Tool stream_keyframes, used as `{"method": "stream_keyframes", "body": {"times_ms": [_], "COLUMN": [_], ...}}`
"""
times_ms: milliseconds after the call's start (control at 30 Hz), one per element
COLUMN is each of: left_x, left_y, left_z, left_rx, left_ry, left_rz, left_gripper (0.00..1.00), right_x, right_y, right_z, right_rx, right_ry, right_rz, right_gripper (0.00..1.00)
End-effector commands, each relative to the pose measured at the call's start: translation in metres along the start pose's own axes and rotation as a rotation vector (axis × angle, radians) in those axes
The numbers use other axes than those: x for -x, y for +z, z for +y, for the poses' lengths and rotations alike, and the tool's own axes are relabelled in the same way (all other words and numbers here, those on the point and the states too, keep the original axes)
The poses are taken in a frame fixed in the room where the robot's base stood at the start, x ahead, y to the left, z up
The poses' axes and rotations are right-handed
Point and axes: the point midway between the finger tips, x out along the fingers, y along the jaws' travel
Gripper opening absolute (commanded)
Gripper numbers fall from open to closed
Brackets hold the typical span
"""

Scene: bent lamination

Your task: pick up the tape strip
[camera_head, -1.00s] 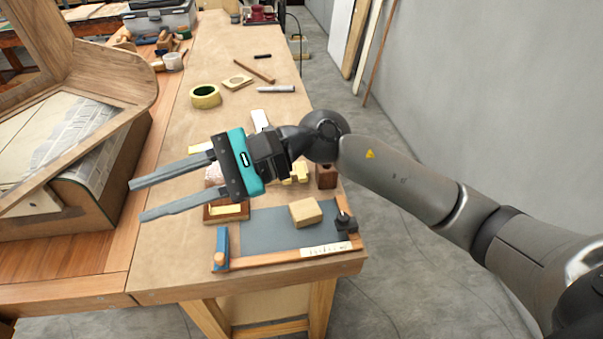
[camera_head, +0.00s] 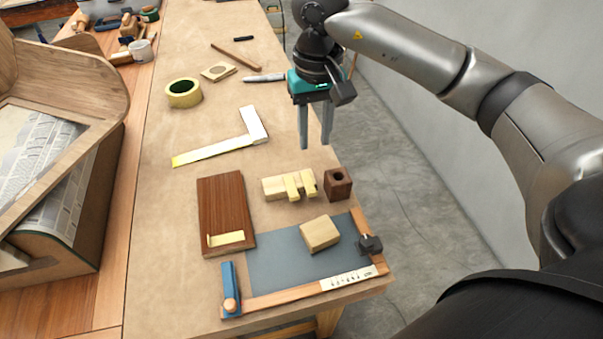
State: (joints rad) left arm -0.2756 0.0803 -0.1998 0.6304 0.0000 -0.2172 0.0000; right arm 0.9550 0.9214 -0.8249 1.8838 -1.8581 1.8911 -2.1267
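A pale yellow tape strip (camera_head: 226,239) lies at the near end of a dark wooden board (camera_head: 226,205). Other pale yellow strips (camera_head: 299,186) sit on a light wooden block (camera_head: 273,189); I cannot tell for sure which strip the task means. My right gripper (camera_head: 315,146) points down over the table's right edge, beyond the block and small dark holed block (camera_head: 338,184). Its two grey fingers are apart with nothing between them. My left gripper is not in view.
A grey mat (camera_head: 282,268) with wooden edging holds a light block (camera_head: 320,233). A try square (camera_head: 225,149) and yellow tape roll (camera_head: 184,93) lie farther back. A curved wooden piece (camera_head: 70,85) stands left.

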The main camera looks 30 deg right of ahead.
Motion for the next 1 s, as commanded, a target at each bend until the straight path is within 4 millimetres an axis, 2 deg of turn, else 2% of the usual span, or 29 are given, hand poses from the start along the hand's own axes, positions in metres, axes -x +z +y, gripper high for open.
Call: {"method": "stream_keyframes", "body": {"times_ms": [33,100,267,400,700,900,1000], "left_x": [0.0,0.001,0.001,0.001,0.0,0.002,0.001], "left_y": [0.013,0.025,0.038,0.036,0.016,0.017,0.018], "left_z": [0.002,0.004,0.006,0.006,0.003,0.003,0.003], "left_rx": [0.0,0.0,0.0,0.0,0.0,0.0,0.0], "left_ry": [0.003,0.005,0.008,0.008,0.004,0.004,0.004], "left_rz": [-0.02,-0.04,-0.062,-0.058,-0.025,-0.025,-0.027], "left_gripper": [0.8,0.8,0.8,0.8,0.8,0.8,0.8], "right_x": [-0.01,-0.024,-0.059,-0.082,-0.105,-0.135,-0.143], "right_y": [0.001,0.002,0.002,0.002,0.002,0.003,0.002], "right_z": [0.0,0.0,-0.001,-0.001,-0.001,-0.001,-0.001], "right_rx": [0.0,0.001,-0.001,0.0,0.0,0.0,0.0], "right_ry": [0.0,0.001,-0.001,-0.002,-0.003,-0.004,-0.004], "right_rz": [-0.006,-0.007,-0.008,-0.006,-0.006,-0.006,-0.003], "right_gripper": [0.35,0.35,0.35,0.35,0.35,0.35,0.35]}}
